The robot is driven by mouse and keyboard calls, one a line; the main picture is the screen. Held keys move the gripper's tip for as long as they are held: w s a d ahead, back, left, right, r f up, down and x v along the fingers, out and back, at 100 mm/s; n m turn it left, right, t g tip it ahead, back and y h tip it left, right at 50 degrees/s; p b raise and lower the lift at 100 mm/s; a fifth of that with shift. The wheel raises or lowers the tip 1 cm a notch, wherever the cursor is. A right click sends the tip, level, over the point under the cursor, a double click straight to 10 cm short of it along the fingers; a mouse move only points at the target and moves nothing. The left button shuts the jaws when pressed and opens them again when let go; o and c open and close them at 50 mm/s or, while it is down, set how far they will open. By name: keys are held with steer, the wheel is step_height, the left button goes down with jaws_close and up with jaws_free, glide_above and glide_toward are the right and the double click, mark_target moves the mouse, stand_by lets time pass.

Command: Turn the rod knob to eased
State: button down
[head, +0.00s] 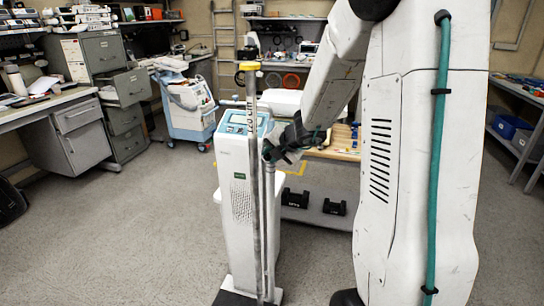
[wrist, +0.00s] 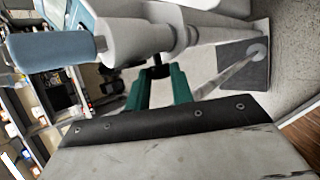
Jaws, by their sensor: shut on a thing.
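A white pump unit (head: 236,185) with a light blue top panel stands on the floor left of my arm. A grey metal rod (head: 253,130) with a yellow cap (head: 250,66) rises in front of it. My gripper (head: 268,152) is beside the rod at about the height of the panel. In the wrist view, the green fingers of my gripper (wrist: 158,82) are shut on a small dark knob (wrist: 158,70) beside a pale cylindrical part. The knob is mostly hidden between the fingers. Its marking and turn setting cannot be read.
A low bench with black blocks (head: 294,198) stands behind the unit. A blue and white cart (head: 189,112) is at the back left, near filing cabinets (head: 88,55) and a desk. A shelf (head: 520,140) is at the right.

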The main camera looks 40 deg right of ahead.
steer(key=shift+a+r+g+h, duration=0.1)
steer(key=shift+g+h, duration=0.3)
steer(key=shift+g, duration=0.2)
stand_by(0.3)
steer(key=c, duration=1.2)
jaws_free()
steer(key=v, duration=0.7)
steer(key=shift+s+r, duration=0.2)
steer(key=shift+r, duration=0.05)
